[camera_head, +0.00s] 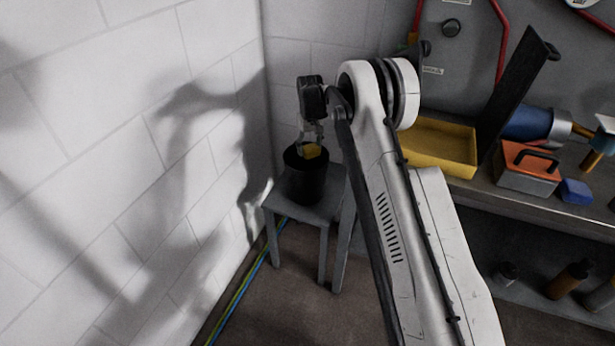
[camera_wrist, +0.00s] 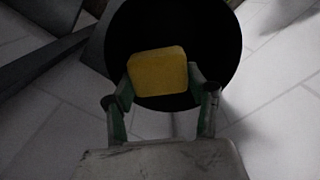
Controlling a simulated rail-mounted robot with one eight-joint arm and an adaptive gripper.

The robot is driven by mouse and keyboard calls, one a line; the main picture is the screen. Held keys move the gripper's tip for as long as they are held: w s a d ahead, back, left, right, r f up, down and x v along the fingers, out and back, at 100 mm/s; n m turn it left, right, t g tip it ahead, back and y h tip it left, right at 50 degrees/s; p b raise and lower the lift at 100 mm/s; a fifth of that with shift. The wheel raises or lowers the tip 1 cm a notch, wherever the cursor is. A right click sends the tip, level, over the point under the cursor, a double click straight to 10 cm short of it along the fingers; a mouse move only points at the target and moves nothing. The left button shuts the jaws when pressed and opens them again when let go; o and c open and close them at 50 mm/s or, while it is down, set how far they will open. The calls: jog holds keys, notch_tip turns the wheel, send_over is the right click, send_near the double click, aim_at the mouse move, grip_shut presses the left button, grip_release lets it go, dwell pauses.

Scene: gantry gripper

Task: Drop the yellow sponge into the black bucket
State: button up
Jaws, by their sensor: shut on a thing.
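The yellow sponge (camera_wrist: 157,70) is between the two fingers of my gripper (camera_wrist: 160,88), which is shut on it. In the wrist view the sponge shows in front of the dark opening of the black bucket (camera_wrist: 215,30). In the head view the black bucket (camera_head: 306,183) stands upright on a grey stool. The sponge (camera_head: 312,151) shows at the bucket's mouth there, under my gripper (camera_head: 311,142). I cannot tell exactly how far the sponge is below or above the rim. The inside of the bucket is too dark to see.
The grey stool (camera_head: 325,207) stands in the corner by the white block wall (camera_head: 120,150). To the right a workbench holds a yellow tray (camera_head: 440,147), an orange-topped toolbox (camera_head: 528,166) and a blue block (camera_head: 576,191). Cables run along the floor by the wall.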

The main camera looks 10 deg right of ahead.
jog(key=shift+f, duration=0.1)
jog(key=o, duration=1.1)
jog(key=shift+o, duration=0.2)
notch_tip(320, 180, up, 12)
